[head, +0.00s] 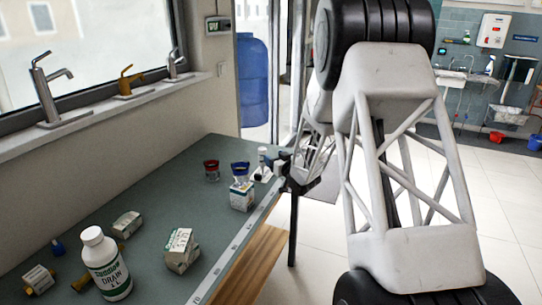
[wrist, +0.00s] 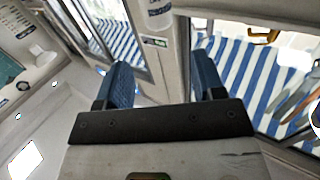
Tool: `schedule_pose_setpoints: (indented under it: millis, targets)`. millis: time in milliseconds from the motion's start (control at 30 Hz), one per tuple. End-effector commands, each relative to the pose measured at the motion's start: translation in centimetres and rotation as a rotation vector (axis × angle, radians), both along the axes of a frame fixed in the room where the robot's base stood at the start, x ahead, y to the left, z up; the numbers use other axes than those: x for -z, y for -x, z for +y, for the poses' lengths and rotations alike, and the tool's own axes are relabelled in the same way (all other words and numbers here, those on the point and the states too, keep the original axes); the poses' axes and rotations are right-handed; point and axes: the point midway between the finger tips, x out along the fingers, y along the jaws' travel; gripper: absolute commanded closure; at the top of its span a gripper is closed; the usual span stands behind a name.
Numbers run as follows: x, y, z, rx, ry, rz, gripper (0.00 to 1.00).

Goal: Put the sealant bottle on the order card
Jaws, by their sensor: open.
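My gripper (wrist: 162,78) is open and empty, its two blue fingers wide apart in the wrist view. In the head view my gripper (head: 283,160) is small and partly hidden by my arm, near the table's far right edge. A white bottle (head: 105,265) with a white cap and a label that seems to read "DRAIN" stands upright at the table's near end. A small white bottle (head: 262,168) stands close to my gripper; whether they touch is unclear. I cannot tell which bottle is the sealant. I cannot make out the order card.
The grey-green table (head: 160,185) also holds a red-topped jar (head: 212,171), a blue-and-white container (head: 241,192), a white box (head: 181,250), a smaller box (head: 127,224) and small fittings. Its middle is mostly clear. Taps (head: 50,90) stand on the window sill at left.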

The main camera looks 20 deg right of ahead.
Motion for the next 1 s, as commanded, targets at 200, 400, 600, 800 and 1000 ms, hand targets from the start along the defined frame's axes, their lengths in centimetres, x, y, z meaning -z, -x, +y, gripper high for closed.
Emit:
schedule_pose_setpoints:
  millis: [200, 400, 600, 800, 1000]
  targets:
    - [-0.06, 0.78, -0.17, 0.000, 0.000, -0.001, 0.38]
    - [-0.05, 0.80, -0.16, 0.000, 0.000, -0.001, 0.38]
    - [-0.05, 0.78, -0.16, 0.000, 0.000, -0.001, 0.38]
    - [-0.09, 0.79, -0.15, 0.001, 0.000, 0.000, 0.38]
    - [-0.98, 1.10, 0.28, 0.017, 0.010, 0.021, 0.38]
